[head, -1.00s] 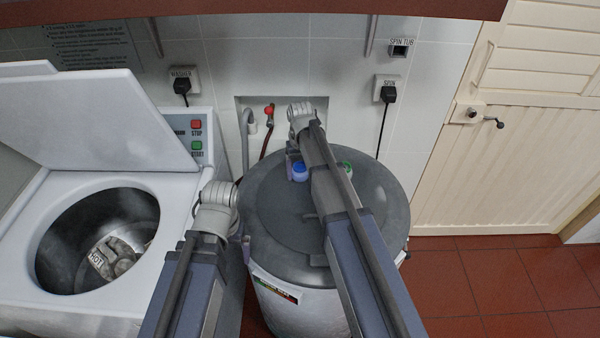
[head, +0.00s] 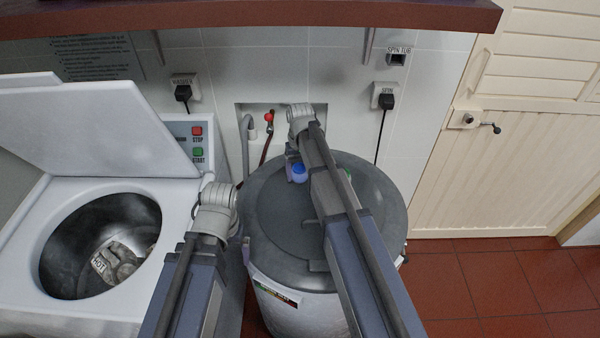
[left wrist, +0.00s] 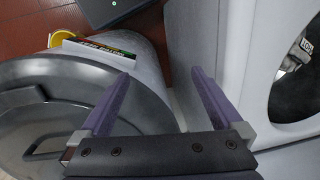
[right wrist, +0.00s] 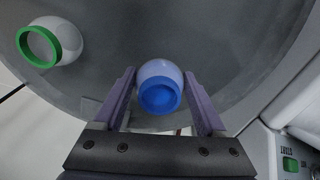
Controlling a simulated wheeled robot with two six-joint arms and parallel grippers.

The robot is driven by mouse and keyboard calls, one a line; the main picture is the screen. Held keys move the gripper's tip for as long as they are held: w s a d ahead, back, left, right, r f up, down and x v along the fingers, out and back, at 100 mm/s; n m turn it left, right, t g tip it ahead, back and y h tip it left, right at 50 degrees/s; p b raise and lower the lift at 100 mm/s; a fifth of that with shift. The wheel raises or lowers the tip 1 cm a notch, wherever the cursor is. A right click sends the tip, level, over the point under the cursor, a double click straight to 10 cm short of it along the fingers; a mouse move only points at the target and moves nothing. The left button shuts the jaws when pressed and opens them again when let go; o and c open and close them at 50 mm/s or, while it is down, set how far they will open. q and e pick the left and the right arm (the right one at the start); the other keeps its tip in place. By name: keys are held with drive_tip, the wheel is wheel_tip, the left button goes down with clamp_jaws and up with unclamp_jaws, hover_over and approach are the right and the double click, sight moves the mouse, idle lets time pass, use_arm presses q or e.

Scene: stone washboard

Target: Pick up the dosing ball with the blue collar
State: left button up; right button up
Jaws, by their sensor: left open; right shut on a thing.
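The dosing ball with the blue collar (right wrist: 160,90) sits between the fingers of my right gripper (right wrist: 160,98), on the grey lid of the spin tub. It also shows in the head view (head: 299,173), beside my right arm. My right gripper is shut on it. A second dosing ball with a green collar (right wrist: 45,45) lies on the lid to the left in the right wrist view, apart from the gripper. My left gripper (left wrist: 158,82) is open and empty, between the spin tub and the washer in the left wrist view.
The grey-lidded spin tub (head: 270,215) stands in the middle. The open washer (head: 185,195) is at left, with items in its drum. A red-brown shelf (head: 300,18) crosses the top. Wall sockets and a red-handled tap (head: 268,117) are behind. Floor is clear at right.

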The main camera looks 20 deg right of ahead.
sight(300, 168)
wheel_tip(300, 168, up, 8)
drive_tip(key=p, duration=0.6)
drive_tip(key=shift+f+p, duration=0.15)
drive_tip(key=shift+p, duration=0.2)
